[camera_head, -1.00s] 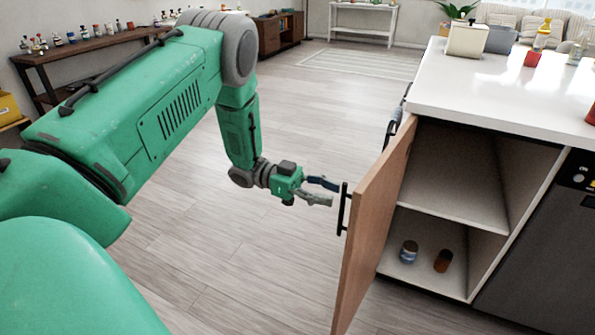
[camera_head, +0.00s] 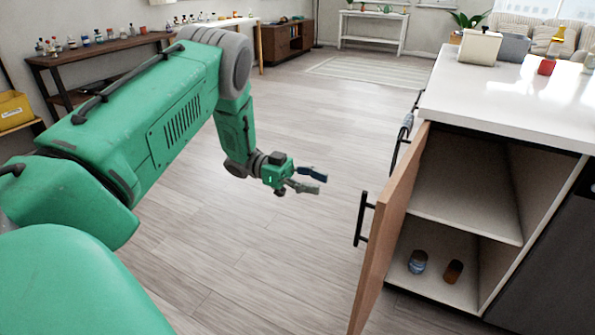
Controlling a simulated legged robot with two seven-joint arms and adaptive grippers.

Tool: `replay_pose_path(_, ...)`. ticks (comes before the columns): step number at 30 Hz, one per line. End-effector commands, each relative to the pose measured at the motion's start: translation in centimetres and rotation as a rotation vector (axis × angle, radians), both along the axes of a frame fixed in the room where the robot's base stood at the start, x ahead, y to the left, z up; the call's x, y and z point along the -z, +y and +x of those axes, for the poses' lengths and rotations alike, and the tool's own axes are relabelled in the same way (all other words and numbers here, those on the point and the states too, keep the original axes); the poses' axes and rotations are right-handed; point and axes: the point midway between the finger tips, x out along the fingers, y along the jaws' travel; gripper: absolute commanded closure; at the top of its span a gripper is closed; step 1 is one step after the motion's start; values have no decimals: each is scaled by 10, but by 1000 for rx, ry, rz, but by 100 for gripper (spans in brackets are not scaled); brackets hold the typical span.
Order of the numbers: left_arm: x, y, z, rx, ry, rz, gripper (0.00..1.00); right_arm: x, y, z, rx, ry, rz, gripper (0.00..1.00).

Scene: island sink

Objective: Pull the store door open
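The wooden store door (camera_head: 387,240) stands swung open at the left side of the white island cabinet, showing its edge and part of its inner face. Its black bar handle (camera_head: 362,219) sticks out to the left from the outer face. My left gripper (camera_head: 320,182) is to the left of the handle, clearly apart from it. Its two fingers are spread and hold nothing. The open cabinet (camera_head: 465,185) shows a shelf above, and a blue-and-white jar (camera_head: 417,261) and a brown jar (camera_head: 453,271) on its floor. My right gripper is out of view.
The white countertop (camera_head: 500,100) carries a cream box (camera_head: 479,47) and a red-based bottle (camera_head: 549,62). A dark appliance (camera_head: 550,260) adjoins the cabinet on the right. Wooden floor (camera_head: 270,250) left of the door is clear. A shelf with bottles (camera_head: 95,55) stands at the far left.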

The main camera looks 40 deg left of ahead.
Motion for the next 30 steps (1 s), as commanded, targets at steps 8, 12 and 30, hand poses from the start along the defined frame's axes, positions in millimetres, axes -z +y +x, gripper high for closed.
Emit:
replay_pose_path(8,0,19,3,-1,-1,2,69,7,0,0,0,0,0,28)
replay_pose_path(12,1,29,5,-1,-1,2,69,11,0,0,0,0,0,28)
replay_pose_path(30,1,66,10,-1,0,2,69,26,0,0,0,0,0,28)
